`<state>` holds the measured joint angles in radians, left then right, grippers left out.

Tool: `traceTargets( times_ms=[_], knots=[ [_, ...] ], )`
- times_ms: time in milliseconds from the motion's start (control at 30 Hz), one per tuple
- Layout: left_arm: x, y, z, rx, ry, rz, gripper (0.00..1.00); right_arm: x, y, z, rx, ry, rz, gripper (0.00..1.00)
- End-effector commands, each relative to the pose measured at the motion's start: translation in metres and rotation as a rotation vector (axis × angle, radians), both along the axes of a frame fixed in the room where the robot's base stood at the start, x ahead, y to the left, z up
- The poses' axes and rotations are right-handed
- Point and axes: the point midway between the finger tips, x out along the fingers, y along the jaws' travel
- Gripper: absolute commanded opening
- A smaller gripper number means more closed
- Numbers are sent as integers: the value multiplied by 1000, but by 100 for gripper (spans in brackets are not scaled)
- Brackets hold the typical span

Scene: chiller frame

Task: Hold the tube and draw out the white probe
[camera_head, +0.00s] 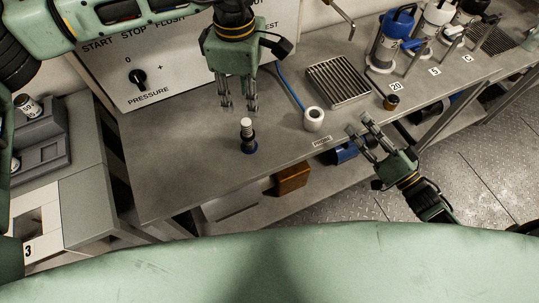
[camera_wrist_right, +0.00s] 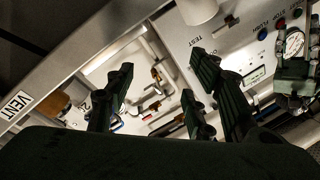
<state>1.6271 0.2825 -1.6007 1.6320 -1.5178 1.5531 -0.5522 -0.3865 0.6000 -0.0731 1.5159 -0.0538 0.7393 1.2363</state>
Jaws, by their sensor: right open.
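A blue tube (camera_head: 290,88) runs forward over the grey bench to a short white hollow cylinder (camera_head: 314,119), beside a small label that seems to read PROBE (camera_head: 322,141). I cannot tell whether this cylinder is the probe or its holder. My left gripper (camera_head: 239,106) points down above and behind this piece, fingers apart and empty. My right gripper (camera_head: 361,130) is open and empty at the front edge, right of the cylinder.
A slotted metal tray (camera_head: 338,82) lies behind the cylinder. The pressure panel (camera_head: 170,60) rises at the back left. A brown box (camera_head: 293,178) sits below the bench edge.

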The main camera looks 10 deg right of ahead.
Motion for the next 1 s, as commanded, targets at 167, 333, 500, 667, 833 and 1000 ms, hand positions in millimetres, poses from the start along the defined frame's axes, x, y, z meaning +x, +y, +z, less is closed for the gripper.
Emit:
traceTargets(
  times_ms=[167,333,500,667,833,1000],
  knots=[
    [0,0,0,0,0,0,31,-16,99,0,-160,-63,83,49],
    [0,0,0,0,0,0,31,-34,185,-9,-371,-129,114,49],
    [0,0,0,0,0,0,31,-45,241,-12,-555,-192,120,49],
    [0,0,0,0,0,0,31,-47,263,-11,-635,-222,119,49],
    [0,0,0,0,0,0,31,-33,275,-11,-646,-228,120,49],
    [0,0,0,0,0,0,31,-11,291,-11,-644,-227,119,49]
  ],
)
